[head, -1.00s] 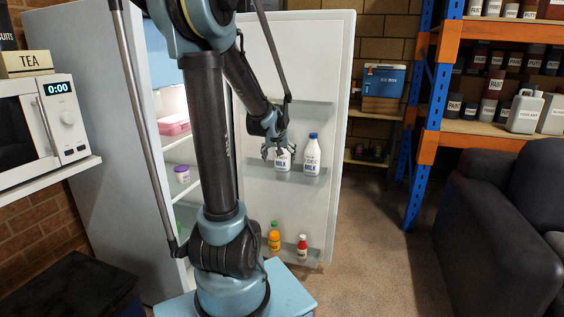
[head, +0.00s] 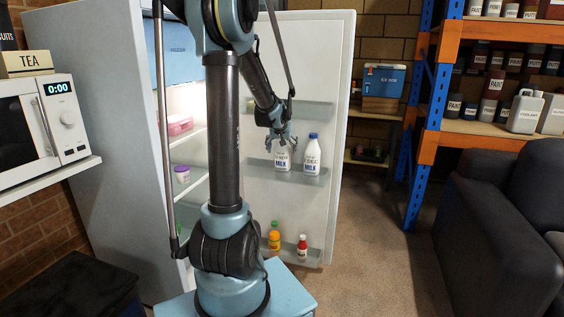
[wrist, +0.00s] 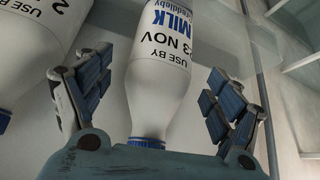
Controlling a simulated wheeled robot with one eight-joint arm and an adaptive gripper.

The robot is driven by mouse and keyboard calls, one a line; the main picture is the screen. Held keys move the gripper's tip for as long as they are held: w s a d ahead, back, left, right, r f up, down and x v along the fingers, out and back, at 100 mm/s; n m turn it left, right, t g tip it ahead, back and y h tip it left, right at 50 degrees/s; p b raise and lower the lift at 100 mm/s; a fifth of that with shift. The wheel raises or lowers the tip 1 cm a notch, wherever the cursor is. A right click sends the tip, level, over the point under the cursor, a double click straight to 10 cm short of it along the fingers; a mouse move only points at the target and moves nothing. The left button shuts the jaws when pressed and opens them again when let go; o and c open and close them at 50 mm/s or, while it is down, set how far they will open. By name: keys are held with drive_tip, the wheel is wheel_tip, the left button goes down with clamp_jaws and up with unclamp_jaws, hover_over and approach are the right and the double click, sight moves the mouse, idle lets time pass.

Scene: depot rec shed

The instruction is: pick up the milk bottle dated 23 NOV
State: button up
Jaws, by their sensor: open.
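Two white milk bottles with blue caps stand upright side by side on the fridge door's middle shelf. The left bottle (head: 282,161) has my gripper (head: 281,140) at its top, hiding its cap in the head view. In the wrist view this bottle (wrist: 160,85) appears upside down between my open fingers (wrist: 155,100), which are apart from it on both sides. Its label appears to read USE BY 23 NOV, with the first digit near the edge. The other bottle (head: 312,157) shows at the left of the wrist view (wrist: 35,40); its date is mostly cut off.
The fridge door (head: 305,60) stands open behind the bottles. An orange bottle (head: 274,237) and a red bottle (head: 302,245) stand on its lower shelf. A microwave (head: 45,120) is at left, a dark sofa (head: 500,220) at right. Floor between door and sofa is clear.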

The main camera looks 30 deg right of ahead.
drive_tip(key=shift+w+d+f, duration=0.75)
drive_tip(key=shift+w+f, duration=0.1)
drive_tip(key=shift+w, duration=0.1)
drive_tip(key=shift+w+d+f, duration=0.15)
drive_tip(key=shift+f, duration=0.3)
clamp_jaws()
drive_tip(key=shift+r, duration=0.1)
